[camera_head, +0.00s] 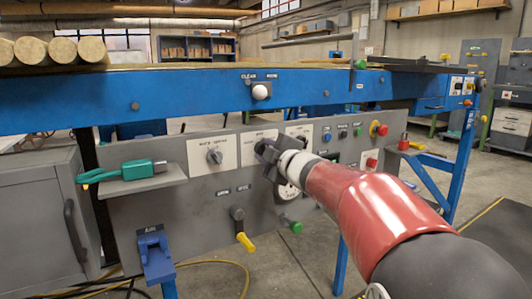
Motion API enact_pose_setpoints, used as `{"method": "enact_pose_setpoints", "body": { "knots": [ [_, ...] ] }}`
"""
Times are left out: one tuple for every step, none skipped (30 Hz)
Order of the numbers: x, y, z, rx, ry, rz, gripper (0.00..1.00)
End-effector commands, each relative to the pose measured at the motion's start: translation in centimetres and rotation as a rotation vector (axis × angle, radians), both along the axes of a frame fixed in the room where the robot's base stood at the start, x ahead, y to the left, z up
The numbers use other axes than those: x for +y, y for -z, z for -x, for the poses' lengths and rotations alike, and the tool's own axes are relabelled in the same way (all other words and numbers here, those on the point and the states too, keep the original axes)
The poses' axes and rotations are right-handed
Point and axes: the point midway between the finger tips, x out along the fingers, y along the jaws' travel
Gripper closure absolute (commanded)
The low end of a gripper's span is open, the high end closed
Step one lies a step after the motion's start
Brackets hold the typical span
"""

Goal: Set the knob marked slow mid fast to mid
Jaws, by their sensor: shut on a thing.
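My gripper (266,152) is at the grey control panel (140,222), shut on a knob that its fingers and wrist hide. It is in front of a white label plate (252,136) in the upper middle of the panel. The lettering on this plate is too small to read, so I cannot tell the knob's setting. Another grey knob (214,157) on its own white plate shows clearly to the left. A further white plate (301,131) to the right is partly covered by my wrist.
A green tool (130,171) lies on a small shelf at left. A lever with a yellow end (242,238), a blue bracket (154,256), a green button (296,227) and a red button (381,130) surround the panel. A blue beam (190,93) runs above.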

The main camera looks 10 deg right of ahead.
Motion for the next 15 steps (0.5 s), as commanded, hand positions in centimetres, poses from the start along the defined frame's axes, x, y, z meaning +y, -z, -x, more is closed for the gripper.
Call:
{"method": "enact_pose_setpoints", "body": {
  "knots": [
    [0.03,0.14,0.01,0.001,-0.001,0.002,0.91],
    [0.03,0.14,0.01,0.002,-0.001,0.003,0.91],
    [0.04,0.15,0.01,0.002,-0.001,0.003,0.91],
    [0.04,0.15,0.01,0.002,-0.001,0.003,0.91],
    [0.04,0.15,0.01,0.002,-0.001,0.002,0.91],
    [0.04,0.15,0.01,0.002,-0.001,0.002,0.91],
    [0.04,0.15,0.01,0.002,-0.001,0.002,0.91],
    [0.03,0.16,0.01,0.002,-0.001,0.002,0.91],
    [0.03,0.16,0.01,0.002,-0.001,0.002,0.91],
    [0.03,0.16,0.01,0.002,-0.001,0.002,0.91],
    [0.03,0.16,0.01,0.003,0.000,0.002,0.64],
    [0.03,0.15,0.01,0.003,-0.001,0.001,0.59],
    [0.03,0.14,0.01,0.002,-0.001,0.001,0.55],
    [0.03,0.13,0.01,0.002,-0.001,0.001,0.51],
    [0.03,0.12,0.01,0.002,-0.001,0.001,0.46]
  ]
}}
